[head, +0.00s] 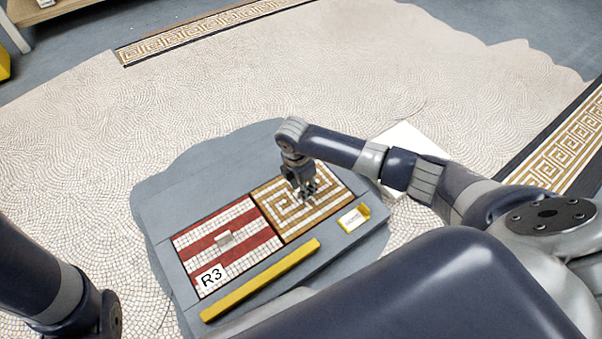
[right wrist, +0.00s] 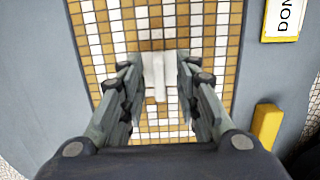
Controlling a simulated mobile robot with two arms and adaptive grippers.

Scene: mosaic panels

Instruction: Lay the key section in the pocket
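The key section (head: 318,198), a gold-and-white Greek key panel, lies flat beside a red-and-white striped panel (head: 243,262) marked R3. Both lie on a grey, irregular-edged bare area (head: 190,170) of the mosaic floor; I cannot tell whether this is the pocket. My right gripper (head: 305,192) points down over the key section. In the right wrist view its fingers (right wrist: 158,78) are apart, on either side of a pale T-shaped grip (right wrist: 158,72) on the panel. Contact with the grip is not clear. My left arm shows at the lower left, but its gripper is out of view.
A yellow bar (head: 262,280) runs along the panels' near side. A white board (head: 412,141) lies behind my right arm. Key-pattern borders (head: 190,35) cross the floor farther off.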

